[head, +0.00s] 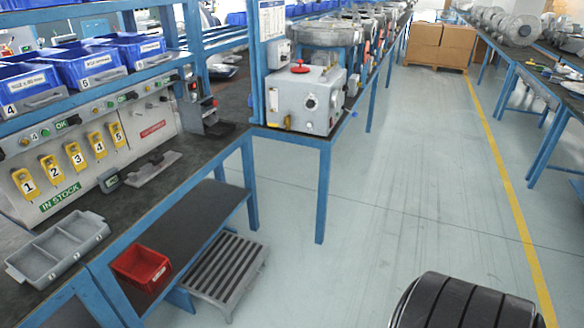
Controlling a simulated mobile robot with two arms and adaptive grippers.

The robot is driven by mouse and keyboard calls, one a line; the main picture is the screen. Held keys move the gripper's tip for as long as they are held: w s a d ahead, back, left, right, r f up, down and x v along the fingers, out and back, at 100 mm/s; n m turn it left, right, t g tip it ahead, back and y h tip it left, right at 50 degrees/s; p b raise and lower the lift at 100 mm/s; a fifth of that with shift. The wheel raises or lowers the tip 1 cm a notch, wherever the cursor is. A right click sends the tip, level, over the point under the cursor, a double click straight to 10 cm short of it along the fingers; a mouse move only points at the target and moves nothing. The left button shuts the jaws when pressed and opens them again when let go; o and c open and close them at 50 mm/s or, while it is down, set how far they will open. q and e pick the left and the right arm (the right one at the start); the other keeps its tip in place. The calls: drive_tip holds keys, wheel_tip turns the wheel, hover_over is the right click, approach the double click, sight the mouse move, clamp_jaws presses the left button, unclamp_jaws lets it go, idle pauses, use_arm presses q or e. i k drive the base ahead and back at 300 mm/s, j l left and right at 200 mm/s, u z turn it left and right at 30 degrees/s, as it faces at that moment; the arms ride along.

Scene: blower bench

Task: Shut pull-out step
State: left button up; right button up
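The pull-out step (226,270) is a low grey platform with a dark slatted top. It stands out from under the blue-framed workbench (192,165) at the lower left, low down near the floor. Its right part sticks out into the aisle, and its left part is behind the bench's lower shelf and red bin. I cannot see its runners. Neither of my grippers shows in the head view.
A red bin (141,268) sits on the dark lower shelf (195,215) just left of the step. A grey divided tray (58,248) lies on the bench top. Blue bench legs (323,195) stand beyond. The grey aisle floor (400,190) right of the step is open.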

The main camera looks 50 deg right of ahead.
sight(220, 276)
drive_tip(key=z, duration=1.15)
